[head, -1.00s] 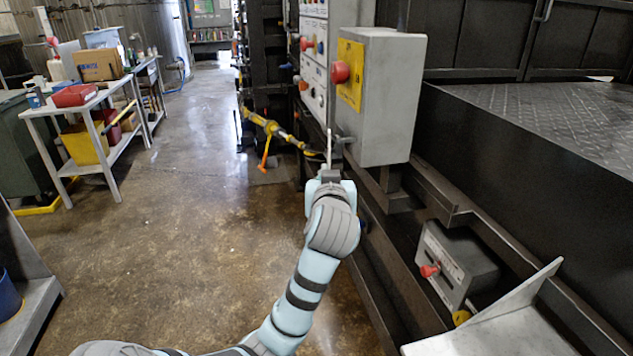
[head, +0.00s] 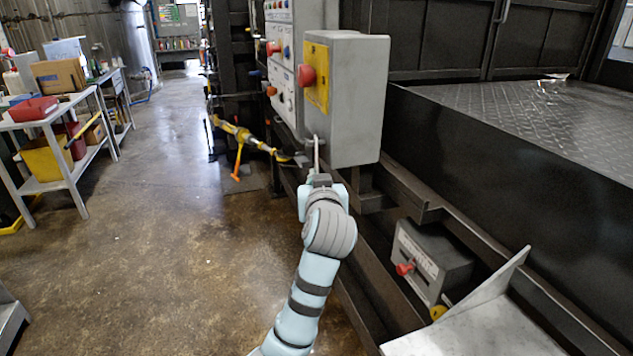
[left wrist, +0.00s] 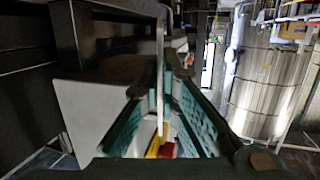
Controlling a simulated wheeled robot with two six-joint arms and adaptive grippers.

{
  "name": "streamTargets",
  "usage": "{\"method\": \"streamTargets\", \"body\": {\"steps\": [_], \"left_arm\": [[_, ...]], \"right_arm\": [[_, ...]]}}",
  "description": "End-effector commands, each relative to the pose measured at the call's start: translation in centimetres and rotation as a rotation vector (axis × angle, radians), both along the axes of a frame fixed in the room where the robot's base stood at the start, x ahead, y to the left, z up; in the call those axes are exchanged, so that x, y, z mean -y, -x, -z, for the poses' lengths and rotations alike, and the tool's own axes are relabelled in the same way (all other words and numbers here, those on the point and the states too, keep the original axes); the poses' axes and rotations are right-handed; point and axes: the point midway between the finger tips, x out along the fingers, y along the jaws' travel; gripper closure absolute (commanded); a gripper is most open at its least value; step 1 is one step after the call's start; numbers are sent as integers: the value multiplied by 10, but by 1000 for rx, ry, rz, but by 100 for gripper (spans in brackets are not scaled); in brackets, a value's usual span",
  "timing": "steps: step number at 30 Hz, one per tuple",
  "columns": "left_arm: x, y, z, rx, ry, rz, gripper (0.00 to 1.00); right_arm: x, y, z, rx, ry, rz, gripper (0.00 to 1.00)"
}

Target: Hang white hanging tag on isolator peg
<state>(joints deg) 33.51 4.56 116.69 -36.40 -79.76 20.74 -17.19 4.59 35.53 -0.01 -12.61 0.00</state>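My left gripper (head: 321,178) is shut on the white hanging tag (head: 317,154), which stands up from the fingers as a thin, nearly edge-on strip. In the left wrist view the tag (left wrist: 160,70) is a narrow pale strip between the green-lined fingers. The isolator is a grey box (head: 357,105) with a yellow plate (head: 317,88) and a red knob (head: 307,75). The tag's top is in front of the box's lower left edge. A small peg-like part (head: 309,139) shows there, close to the tag; I cannot tell whether they touch. My right gripper is not in view.
A black rail (head: 430,215) runs below the box. A lower grey box (head: 432,262) with a red knob and a pale plate (head: 470,325) are at the lower right.

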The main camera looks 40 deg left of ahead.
Motion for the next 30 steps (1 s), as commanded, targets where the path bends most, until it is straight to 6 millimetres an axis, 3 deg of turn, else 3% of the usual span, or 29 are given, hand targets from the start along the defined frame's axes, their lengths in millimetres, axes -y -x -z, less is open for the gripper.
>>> {"method": "streamTargets", "body": {"steps": [4, 6, 9, 19, 30], "left_arm": [[0, 0, 0, 0, 0, 0, 100], [0, 0, 0, 0, 0, 0, 85], [0, 0, 0, 0, 0, 0, 72], [3, 3, -1, 1, 1, 1, 72], [46, 52, -14, 1, 3, 1, 72]], "right_arm": [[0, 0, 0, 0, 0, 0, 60], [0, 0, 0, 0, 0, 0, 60], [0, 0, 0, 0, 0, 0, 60], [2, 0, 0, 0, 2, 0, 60], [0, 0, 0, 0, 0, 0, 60]]}}
